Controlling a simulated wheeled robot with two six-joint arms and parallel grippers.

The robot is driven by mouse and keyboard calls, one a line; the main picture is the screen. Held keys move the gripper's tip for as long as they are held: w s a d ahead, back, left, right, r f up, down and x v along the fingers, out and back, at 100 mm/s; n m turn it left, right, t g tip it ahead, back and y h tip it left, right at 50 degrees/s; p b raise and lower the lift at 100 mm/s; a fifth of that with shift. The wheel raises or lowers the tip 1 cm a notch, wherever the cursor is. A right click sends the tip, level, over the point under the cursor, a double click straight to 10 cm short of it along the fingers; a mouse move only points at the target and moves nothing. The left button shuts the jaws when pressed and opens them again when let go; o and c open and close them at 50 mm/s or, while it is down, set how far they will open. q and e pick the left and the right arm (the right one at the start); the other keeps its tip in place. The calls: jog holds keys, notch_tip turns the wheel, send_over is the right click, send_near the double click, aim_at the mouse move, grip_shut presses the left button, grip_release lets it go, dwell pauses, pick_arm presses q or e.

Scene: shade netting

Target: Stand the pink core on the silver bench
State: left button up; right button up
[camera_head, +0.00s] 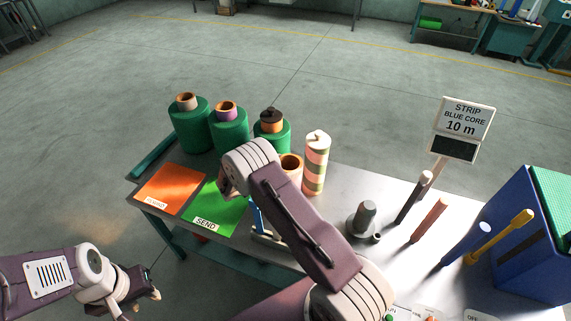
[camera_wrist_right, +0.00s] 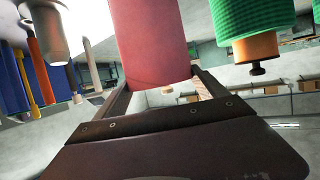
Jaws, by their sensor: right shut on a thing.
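The pink core (camera_wrist_right: 150,42) is between the fingers of my right gripper (camera_wrist_right: 160,88) in the right wrist view, and the gripper is shut on it. In the head view a pinkish tube (camera_head: 292,164), which looks like this core, shows behind my right arm, open end up. The arm hides its lower part, so I cannot tell whether it touches the silver bench (camera_head: 388,186). My left gripper (camera_head: 146,284) is at the lower left, off the bench; its opening is unclear.
Several green net rolls (camera_head: 188,132) stand at the bench's back left. A striped roll (camera_head: 316,165) stands close to the tube. A grey weight (camera_head: 362,217), upright pegs (camera_head: 428,218) and a blue box (camera_head: 518,235) are to the right. Orange (camera_head: 170,190) and green (camera_head: 212,212) mats lie left.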

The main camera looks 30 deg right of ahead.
jog(key=shift+s+f+b, duration=0.1)
jog(key=shift+b, duration=0.2)
jog(key=o, duration=2)
jog(key=b+v, duration=0.2)
jog(key=v, duration=1)
jog(key=shift+r+b, duration=0.25)
jog(key=shift+b, duration=0.15)
jog(key=shift+s, duration=0.1)
jog(key=shift+d, duration=0.1)
